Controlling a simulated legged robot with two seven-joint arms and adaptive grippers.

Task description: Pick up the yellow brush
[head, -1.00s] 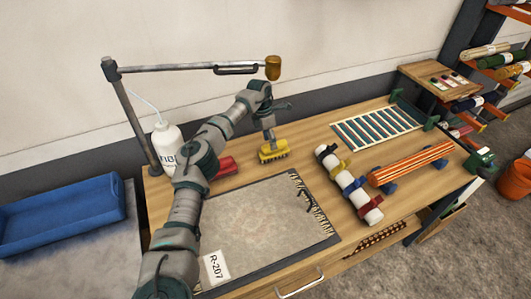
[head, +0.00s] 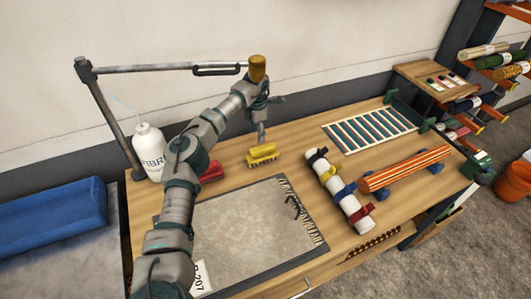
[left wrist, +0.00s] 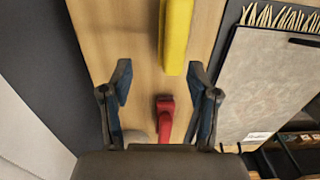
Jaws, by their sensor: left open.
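The yellow brush (head: 262,154) lies on the wooden worktop, behind the grey rug sample, bristles towards the front. In the left wrist view the brush (left wrist: 177,35) runs lengthwise at the top, right of the middle. My left gripper (head: 262,132) is just above the brush in the head view. In the left wrist view the gripper (left wrist: 160,75) is open and empty, its fingers apart. The brush's near end shows close to the right fingertip, not clearly between the fingers. The height gap is hard to tell. My right gripper is not in view.
A red tool (head: 211,171) lies left of the brush, partly behind my arm. It also shows in the left wrist view (left wrist: 165,118). A white bottle (head: 150,152) and a lamp post (head: 112,120) stand at left. A strapped white roll (head: 338,190) lies right.

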